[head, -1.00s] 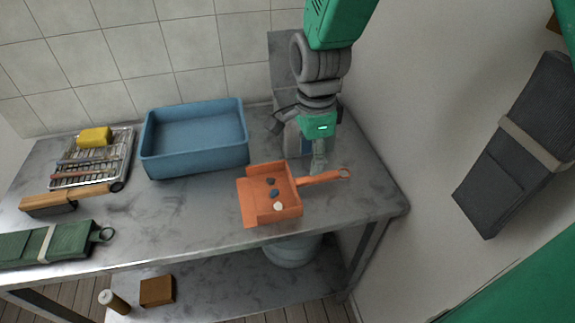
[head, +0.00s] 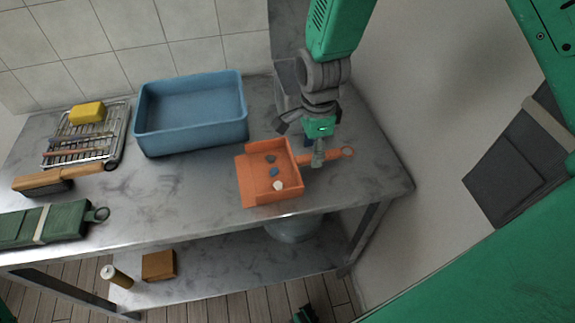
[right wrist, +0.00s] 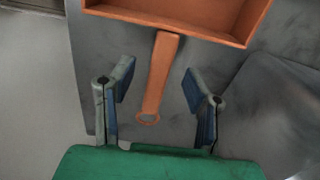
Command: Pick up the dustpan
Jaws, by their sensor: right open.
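The orange dustpan (head: 255,178) lies on the metal table, its handle pointing right to a ring at the end. Its pan holds a few small bits, dark, blue and white. My right gripper (head: 302,146) is open over the handle in the head view, and one finger hides part of the handle. In the right wrist view the handle of the dustpan (right wrist: 160,72) runs between the two spread fingers of my right gripper (right wrist: 158,88), with a gap on both sides. My left gripper is not in view.
A blue bin (head: 190,142) stands left of the dustpan. Farther left are a wire rack (head: 108,145) with a yellow sponge (head: 87,113), a wooden-handled brush (head: 62,181) and a green case (head: 50,224). A wall stands close on the right. The table's middle front is clear.

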